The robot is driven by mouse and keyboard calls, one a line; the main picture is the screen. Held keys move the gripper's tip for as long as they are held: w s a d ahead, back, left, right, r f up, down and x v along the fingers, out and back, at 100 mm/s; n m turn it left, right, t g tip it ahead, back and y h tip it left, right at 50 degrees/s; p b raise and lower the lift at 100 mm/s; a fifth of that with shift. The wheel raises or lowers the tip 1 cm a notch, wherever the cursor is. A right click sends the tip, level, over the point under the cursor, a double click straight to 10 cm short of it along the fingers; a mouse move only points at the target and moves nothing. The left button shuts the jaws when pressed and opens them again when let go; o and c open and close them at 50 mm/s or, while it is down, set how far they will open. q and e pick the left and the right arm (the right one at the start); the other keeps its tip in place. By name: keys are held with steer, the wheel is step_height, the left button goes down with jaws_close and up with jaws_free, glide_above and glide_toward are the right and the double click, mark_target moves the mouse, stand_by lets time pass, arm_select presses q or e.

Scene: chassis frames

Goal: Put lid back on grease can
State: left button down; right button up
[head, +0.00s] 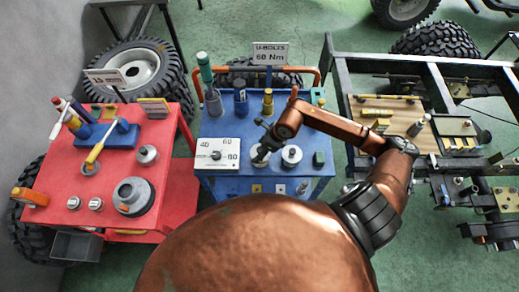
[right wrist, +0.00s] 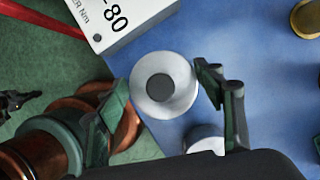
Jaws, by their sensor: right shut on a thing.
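My right gripper (head: 264,148) is over the front of the blue cart. In the right wrist view its two fingers (right wrist: 166,92) stand on either side of a pale round metal lid (right wrist: 144,104) with a dark grey centre, shut on it. The lid also shows under the gripper in the head view (head: 260,160). Whether it is raised or resting on something is hidden. A similar round metal piece, perhaps the grease can (head: 292,156), stands just right of it; in the right wrist view a pale round top (right wrist: 203,134) is partly hidden by the gripper. My left gripper is not in view.
On the blue cart (head: 235,187), a white dial box (head: 217,153) stands left of the gripper; bottles (head: 240,100) stand behind. A red cart (head: 55,183) with tools is at left. A vehicle chassis (head: 345,85) is at right.

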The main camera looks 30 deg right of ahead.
steer(key=shift+f+b, duration=0.2)
steer(key=shift+b, duration=0.25)
stand_by(1.2)
steer(key=o, duration=1.2)
steer(key=shift+o, duration=0.5)
steer(key=o, duration=0.4)
steer(key=shift+o, duration=0.2)
steer(key=shift+r, duration=0.1)
steer(key=shift+r+p, duration=1.95)
steer(key=shift+r, duration=1.5)
